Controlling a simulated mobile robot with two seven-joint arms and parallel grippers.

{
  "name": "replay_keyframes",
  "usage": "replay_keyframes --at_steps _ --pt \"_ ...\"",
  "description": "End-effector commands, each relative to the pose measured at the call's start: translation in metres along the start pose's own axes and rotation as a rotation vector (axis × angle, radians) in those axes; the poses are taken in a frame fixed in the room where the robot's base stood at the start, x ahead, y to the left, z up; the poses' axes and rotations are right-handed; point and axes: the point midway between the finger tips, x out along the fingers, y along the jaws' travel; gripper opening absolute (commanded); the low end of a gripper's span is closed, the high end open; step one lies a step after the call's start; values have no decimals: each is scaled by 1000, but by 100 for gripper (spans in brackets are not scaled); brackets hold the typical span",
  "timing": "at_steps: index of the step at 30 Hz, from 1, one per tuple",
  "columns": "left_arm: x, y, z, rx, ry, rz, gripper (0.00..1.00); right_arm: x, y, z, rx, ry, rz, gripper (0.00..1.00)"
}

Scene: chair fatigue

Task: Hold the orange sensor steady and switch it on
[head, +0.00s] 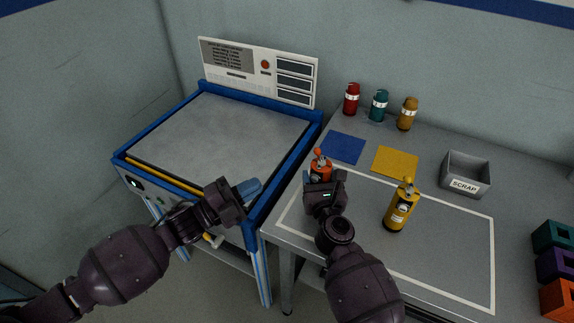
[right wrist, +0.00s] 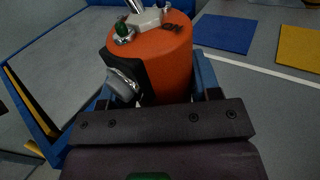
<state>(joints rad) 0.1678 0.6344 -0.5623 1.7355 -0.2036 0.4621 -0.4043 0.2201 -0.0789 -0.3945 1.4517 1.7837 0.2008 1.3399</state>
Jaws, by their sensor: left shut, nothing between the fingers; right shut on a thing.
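The orange sensor (head: 320,167) stands on the grey table near its left edge, inside the white outline. In the right wrist view its orange body (right wrist: 165,60) fills the upper middle, with a metal toggle, a green light or button (right wrist: 124,32) on top and a silver knob (right wrist: 124,85) on its side. My right gripper (head: 322,184) is shut around the orange sensor, a finger on each side. My left gripper (head: 249,189) is shut and empty, to the left of the sensor, over the near right edge of the blue-framed machine.
A yellow sensor (head: 400,206) stands right of my right gripper. Blue (head: 343,147) and yellow (head: 396,162) mats lie behind. Red, teal and amber bottles (head: 379,105) stand at the back. A scrap bin (head: 466,175) is at right. The blue-framed machine (head: 215,137) stands left.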

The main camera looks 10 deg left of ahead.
Motion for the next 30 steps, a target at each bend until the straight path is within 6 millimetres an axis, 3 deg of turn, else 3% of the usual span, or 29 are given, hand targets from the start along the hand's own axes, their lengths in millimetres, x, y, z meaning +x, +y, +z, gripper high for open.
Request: replay_keyframes --at_steps 21,30 --pt "113 0 0 1 2 -1 0 0 0 -1 0 1 0 30" --pt "136 0 0 0 -1 0 0 0 0 -1 0 1 0 30"
